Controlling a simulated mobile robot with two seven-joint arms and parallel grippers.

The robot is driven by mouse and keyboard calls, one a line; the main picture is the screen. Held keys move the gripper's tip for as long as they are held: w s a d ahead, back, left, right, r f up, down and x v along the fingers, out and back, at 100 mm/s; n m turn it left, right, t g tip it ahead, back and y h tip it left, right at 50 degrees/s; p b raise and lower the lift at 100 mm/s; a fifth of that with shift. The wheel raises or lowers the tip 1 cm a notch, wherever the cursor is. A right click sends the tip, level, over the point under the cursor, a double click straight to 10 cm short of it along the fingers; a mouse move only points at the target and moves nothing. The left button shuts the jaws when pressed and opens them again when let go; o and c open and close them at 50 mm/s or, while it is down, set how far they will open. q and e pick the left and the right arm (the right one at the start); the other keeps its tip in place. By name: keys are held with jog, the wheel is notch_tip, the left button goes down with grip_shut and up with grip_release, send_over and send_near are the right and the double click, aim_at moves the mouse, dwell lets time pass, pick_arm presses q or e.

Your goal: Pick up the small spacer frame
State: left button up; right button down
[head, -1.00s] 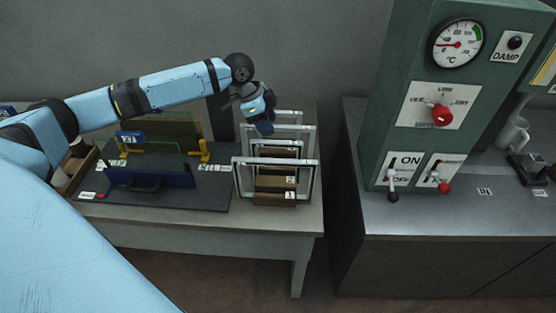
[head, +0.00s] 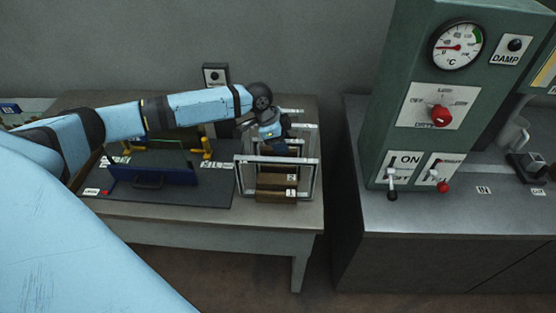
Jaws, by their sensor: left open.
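Several upright frames stand one behind another on wooden blocks at the right end of the table. The front frame (head: 237,180) is large with a pale metal rim, on the block labelled 1 (head: 275,196). Behind it is a block labelled 2 (head: 275,180). Further frames (head: 313,140) stand behind. My left gripper (head: 282,149) points down over the middle of the row. It is open, and its fingertips are small and partly hidden among the frame tops. I cannot tell which frame is the small spacer or whether the gripper touches one. My right gripper is out of view.
A dark mat (head: 215,193) with a blue fixture (head: 150,178) and yellow clamps (head: 207,148) lies left of the frames. A switch box (head: 216,75) stands behind my arm. A green control cabinet (head: 390,130) stands right, beyond a gap.

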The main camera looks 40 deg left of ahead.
pick_arm(q)
jog(key=shift+f, duration=0.25)
dwell(0.4)
jog(key=shift+c, duration=0.5)
jog(key=shift+p, duration=0.3)
grip_shut()
